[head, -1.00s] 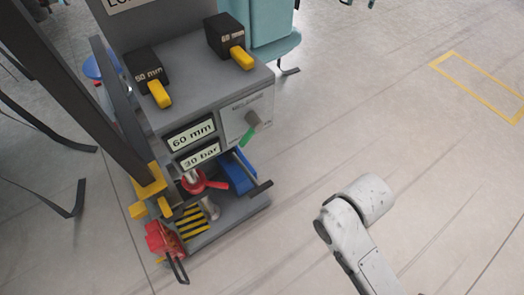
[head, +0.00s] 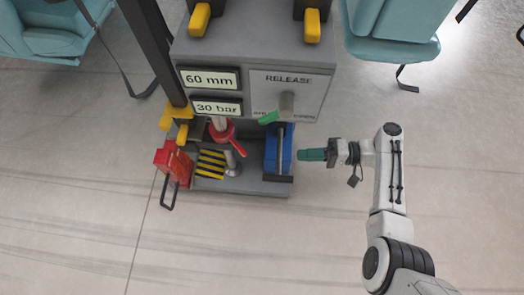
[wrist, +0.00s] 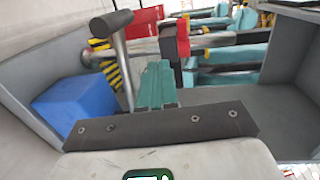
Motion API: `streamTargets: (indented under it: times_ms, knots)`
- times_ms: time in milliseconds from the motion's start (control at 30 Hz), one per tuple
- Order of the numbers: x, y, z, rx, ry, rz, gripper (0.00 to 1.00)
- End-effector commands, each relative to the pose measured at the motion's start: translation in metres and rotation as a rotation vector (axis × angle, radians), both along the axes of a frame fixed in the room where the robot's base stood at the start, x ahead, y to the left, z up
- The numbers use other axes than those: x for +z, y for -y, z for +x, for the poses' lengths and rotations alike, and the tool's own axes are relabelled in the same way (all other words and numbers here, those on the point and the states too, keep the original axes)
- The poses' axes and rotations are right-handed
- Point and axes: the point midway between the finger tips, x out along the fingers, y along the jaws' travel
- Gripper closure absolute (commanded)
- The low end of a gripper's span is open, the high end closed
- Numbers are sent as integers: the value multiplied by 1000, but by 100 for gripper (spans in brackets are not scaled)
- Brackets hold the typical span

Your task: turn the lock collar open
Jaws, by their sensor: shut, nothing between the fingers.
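The red lock collar (head: 222,133) sits around a pale upright rod low in the open bay of the grey station. It has short red arms; whether it is turned open or locked I cannot tell. My gripper (head: 304,155), with teal fingers, is to the right of the collar, just outside the bay, and points left. Its fingers are shut, empty and apart from the collar. In the wrist view the shut fingers (wrist: 155,84) point into the bay, with red parts beyond them; which is the collar is unclear.
A blue box (head: 287,152) and a grey T-handle (head: 277,178) stand between my gripper and the collar. A red block (head: 173,163) with a black loop is at left. A panel with a green-tipped lever (head: 270,117) overhangs the bay.

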Motion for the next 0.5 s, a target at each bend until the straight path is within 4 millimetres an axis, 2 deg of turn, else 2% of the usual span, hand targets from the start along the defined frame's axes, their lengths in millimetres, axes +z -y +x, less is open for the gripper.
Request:
streamTargets:
  times_ms: [100,267,367,500]
  knots:
    - [14,-2,17,-20,6,91,100]
    - [22,-10,23,-28,9,132,100]
    - [21,-21,22,-27,8,132,100]
    - [20,-47,22,-24,9,131,100]
